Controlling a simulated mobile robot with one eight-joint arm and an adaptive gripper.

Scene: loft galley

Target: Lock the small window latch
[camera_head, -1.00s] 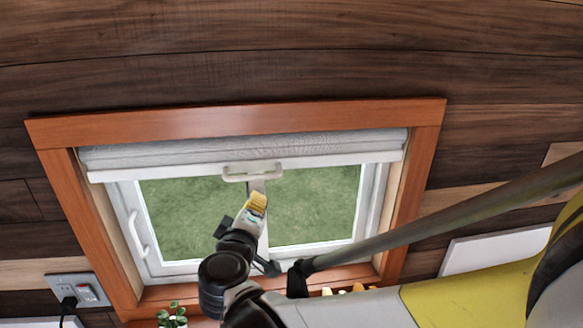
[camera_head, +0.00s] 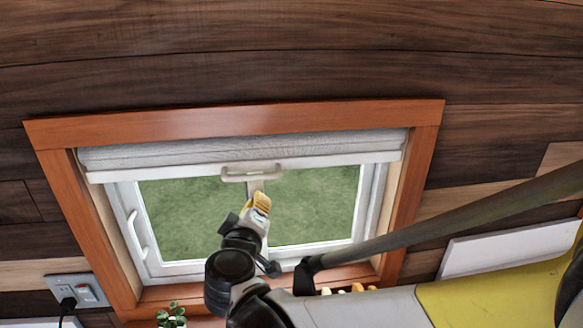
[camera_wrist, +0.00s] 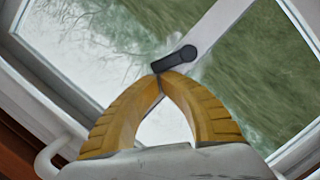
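The small window latch (camera_wrist: 175,60) is a short dark lever with a round end, on the white middle bar of the window (camera_head: 255,235). In the wrist view it lies slanted, its lower left end at my fingertips. My gripper (camera_wrist: 160,76) has yellow ribbed fingers whose tips meet, with an arched gap behind them. The tips are at or very near the latch's lower end; I cannot tell if they touch it. In the head view my gripper (camera_head: 262,201) is in front of the middle bar, and the latch cannot be made out there.
A rolled blind (camera_head: 245,150) with a white pull handle (camera_head: 250,173) hangs just above my gripper. A white handle (camera_head: 137,232) is on the left of the window. An orange-brown frame (camera_head: 240,122) surrounds it. A small plant (camera_head: 172,315) stands below, near an outlet (camera_head: 77,292).

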